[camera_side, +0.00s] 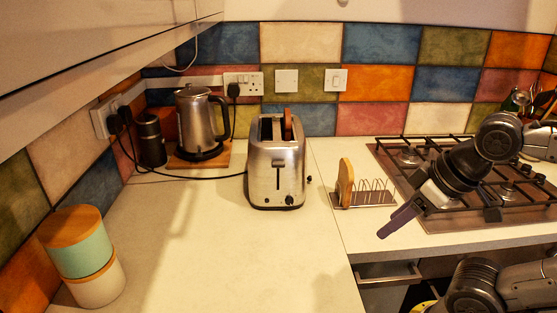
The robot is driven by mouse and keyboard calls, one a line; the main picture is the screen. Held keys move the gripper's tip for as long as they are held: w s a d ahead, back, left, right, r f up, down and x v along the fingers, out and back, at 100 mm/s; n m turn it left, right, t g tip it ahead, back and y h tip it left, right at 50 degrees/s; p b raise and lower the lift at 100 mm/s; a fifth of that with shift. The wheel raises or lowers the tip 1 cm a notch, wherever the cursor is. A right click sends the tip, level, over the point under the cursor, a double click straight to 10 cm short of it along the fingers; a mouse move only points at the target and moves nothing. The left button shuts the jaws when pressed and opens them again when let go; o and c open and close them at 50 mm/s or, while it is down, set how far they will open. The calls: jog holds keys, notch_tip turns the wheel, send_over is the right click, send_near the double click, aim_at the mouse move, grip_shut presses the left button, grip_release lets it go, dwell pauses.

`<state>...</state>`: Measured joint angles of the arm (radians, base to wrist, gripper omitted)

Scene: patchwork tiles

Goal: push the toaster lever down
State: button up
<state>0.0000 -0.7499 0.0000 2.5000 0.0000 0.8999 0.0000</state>
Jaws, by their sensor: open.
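A silver toaster (262,190) stands upright on the cream worktop, left of the middle seam, with a slice of bread showing in its right slot. A dark lever (279,163) shows high on the toaster's front face, with a dark knob lower down at its right. My gripper (385,232) is right of the toaster and clear of it, in front of the toast rack, pointing down and left. It is open and holds nothing that I can see.
A toast rack (374,193) with a slice of bread (345,182) stands between the toaster and my gripper. A gas hob (440,215) lies at right. A kettle (199,124) stands behind left; stacked canisters (80,250) stand front left. The worktop before the toaster is clear.

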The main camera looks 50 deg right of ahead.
dwell(0.4)
jog(key=shift+c, duration=1.4)
jog(key=shift+s+f, duration=0.1)
jog(key=shift+c, duration=1.2)
jog(key=shift+s+r+m, duration=0.15)
jog(key=shift+r+m, duration=0.2)
jog(key=shift+m, duration=0.25)
jog(key=shift+c, duration=1.1)
jog(key=w+r+m, duration=0.1)
jog(key=r, duration=0.2)
jog(key=w+r+m, duration=0.1)
jog(key=w+r, duration=0.1)
jog(key=r, duration=0.1)
jog(key=w+r+m, duration=0.1)
jog(key=w+r, duration=0.1)
jog(key=r, duration=0.1)
jog(key=shift+w+d+r+m+g, duration=0.15)
jog(key=shift+d+m+g, duration=0.15)
jog(key=shift+g, duration=0.1)
grip_shut()
jog(key=w+d+r+m+g, duration=0.1)
jog(key=w+r+m+g, duration=0.3)
jog(key=w, duration=1.4)
jog(key=w+d+f, duration=0.1)
jog(key=w+f, duration=0.4)
jog(key=w, duration=0.2)
jog(key=shift+w+m+h, duration=0.2)
jog(key=shift+m+h, duration=0.1)
jog(key=shift+h, duration=0.1)
